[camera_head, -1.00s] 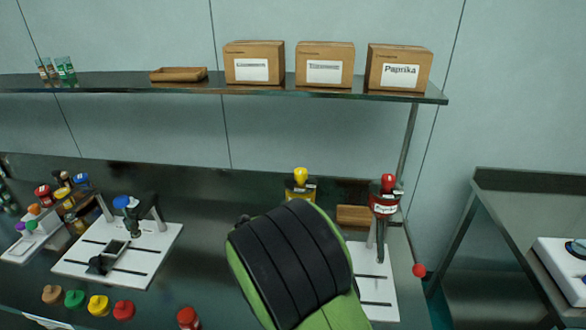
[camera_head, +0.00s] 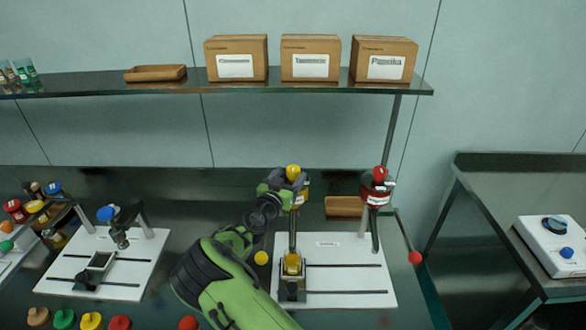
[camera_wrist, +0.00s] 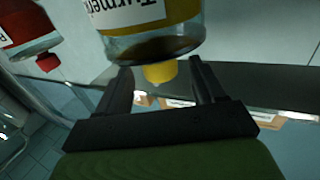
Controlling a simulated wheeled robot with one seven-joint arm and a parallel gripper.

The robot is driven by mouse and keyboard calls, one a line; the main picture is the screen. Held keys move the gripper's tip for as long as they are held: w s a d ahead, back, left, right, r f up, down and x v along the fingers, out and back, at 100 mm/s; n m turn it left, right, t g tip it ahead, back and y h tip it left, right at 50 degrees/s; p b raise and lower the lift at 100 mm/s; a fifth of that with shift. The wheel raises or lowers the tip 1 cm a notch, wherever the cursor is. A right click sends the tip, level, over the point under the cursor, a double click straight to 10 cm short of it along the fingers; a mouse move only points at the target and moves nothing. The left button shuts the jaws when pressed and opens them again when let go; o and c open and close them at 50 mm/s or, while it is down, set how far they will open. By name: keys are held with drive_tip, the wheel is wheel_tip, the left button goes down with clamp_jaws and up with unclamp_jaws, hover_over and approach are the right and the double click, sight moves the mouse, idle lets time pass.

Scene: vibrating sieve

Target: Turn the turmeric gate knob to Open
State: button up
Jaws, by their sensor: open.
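The turmeric hopper stands on a post above a white board, with a yellow knob (camera_head: 293,171) on top. In the wrist view the turmeric hopper (camera_wrist: 150,25) appears upside down with a "Turmeric" label, and its yellow knob (camera_wrist: 160,72) lies between my fingers. My gripper (camera_head: 284,184) is at the hopper's top in the head view, and its fingers (camera_wrist: 161,82) are open on either side of the knob in the wrist view. I cannot tell whether they touch it. My arm and gripper hide part of the hopper.
A paprika hopper (camera_head: 376,190) with a red knob stands close on the right. A shelf (camera_head: 300,88) with several boxes runs above. A yellow-filled cup (camera_head: 292,264) sits below the hopper.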

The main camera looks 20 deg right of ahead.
sight(291, 175)
drive_tip(key=x, duration=0.3)
drive_tip(key=shift+w+d, duration=0.15)
drive_tip(key=shift+w, duration=0.05)
drive_tip(key=shift+c, duration=0.4)
drive_tip(key=c, duration=0.9)
drive_tip(key=shift+o, duration=0.2)
